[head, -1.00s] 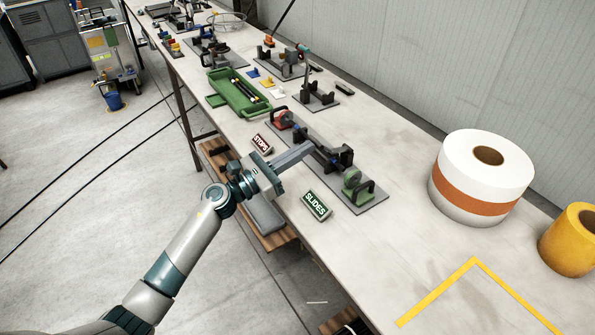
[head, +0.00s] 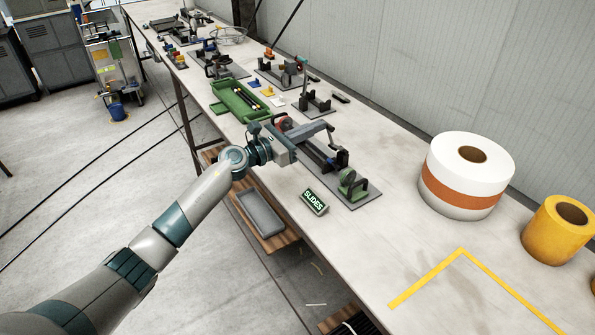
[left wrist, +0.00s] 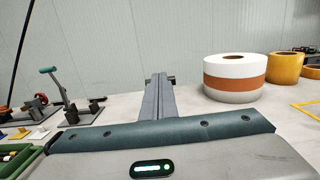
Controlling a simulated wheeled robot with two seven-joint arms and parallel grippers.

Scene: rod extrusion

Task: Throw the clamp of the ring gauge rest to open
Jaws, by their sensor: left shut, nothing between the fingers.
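My left gripper (head: 328,128) is shut and empty, reaching in over the far half of a long grey fixture plate (head: 366,196). Its closed fingers (left wrist: 158,95) also show in the left wrist view. The long plate carries a red part (head: 282,123), black blocks and a green part with a black handle (head: 352,184). Beyond the gripper, a smaller fixture (head: 317,105) has an upright lever with a teal handle (head: 304,68); the lever also shows at left in the wrist view (left wrist: 58,84). I cannot tell which fixture is the ring gauge rest. My fingers hide part of the long plate.
A green tray (head: 224,95) with rods lies beyond my wrist. A "SLIDES" sign (head: 314,202) stands near the front edge. A white and orange roll (head: 460,195) and a yellow roll (head: 548,238) stand at the right. The table between fixture and rolls is clear.

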